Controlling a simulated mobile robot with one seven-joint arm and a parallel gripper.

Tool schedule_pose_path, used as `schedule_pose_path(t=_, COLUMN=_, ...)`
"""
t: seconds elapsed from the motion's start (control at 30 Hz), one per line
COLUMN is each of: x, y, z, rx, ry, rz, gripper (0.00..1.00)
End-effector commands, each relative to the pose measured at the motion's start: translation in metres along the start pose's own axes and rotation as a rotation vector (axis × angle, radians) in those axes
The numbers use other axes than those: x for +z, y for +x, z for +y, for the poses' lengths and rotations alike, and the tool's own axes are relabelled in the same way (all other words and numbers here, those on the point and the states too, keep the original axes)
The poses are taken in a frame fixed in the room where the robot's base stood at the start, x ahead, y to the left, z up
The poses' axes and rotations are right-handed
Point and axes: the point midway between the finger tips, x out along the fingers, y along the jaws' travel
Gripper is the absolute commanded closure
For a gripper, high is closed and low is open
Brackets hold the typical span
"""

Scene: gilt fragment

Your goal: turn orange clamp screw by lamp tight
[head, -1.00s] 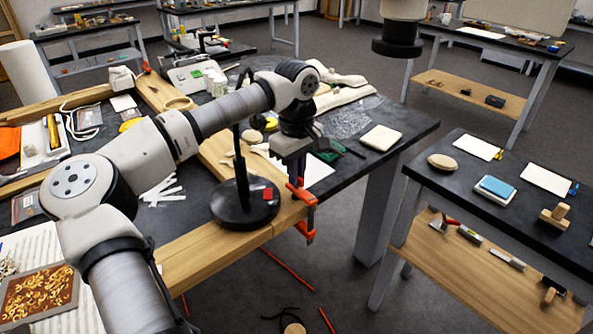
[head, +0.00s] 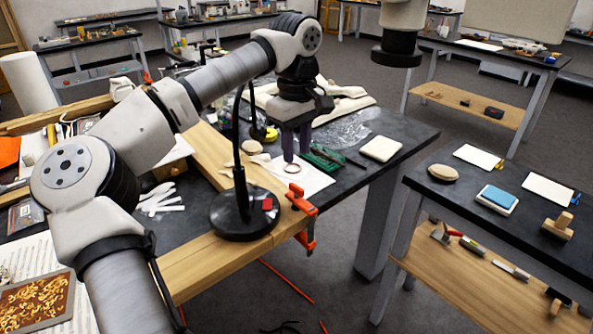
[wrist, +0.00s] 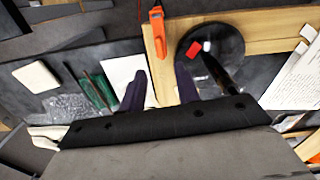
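The orange clamp (head: 311,228) grips the front wooden beam's end at the table edge, just right of the lamp. Its upper part also shows in the wrist view (wrist: 157,32). I cannot clearly make out its screw or how tight it is. The lamp's round black base (head: 232,222) stands on the beam, its thin post rising beside my arm; the base also shows in the wrist view (wrist: 219,66). My gripper (head: 297,157) is above the table beyond the clamp, apart from it. In the wrist view its fingers (wrist: 161,85) are spread with nothing between them.
White paper (head: 312,183) lies behind the clamp, with a green tray (head: 326,158) and a pale block (head: 381,148) further right. A wooden beam (head: 215,150) runs back from the lamp. Open floor separates this table from the right-hand bench (head: 470,215).

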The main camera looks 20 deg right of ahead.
Motion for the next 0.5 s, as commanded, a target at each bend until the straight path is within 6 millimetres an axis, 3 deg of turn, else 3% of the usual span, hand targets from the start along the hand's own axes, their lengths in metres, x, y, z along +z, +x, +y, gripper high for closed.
schedule_pose_path(t=0.2, x=0.0, y=-0.036, z=0.001, rx=0.001, ry=0.0, rz=0.001, gripper=0.68)
schedule_pose_path(t=0.5, x=0.0, y=-0.048, z=0.0, rx=0.0, ry=0.0, rz=0.0, gripper=0.68)
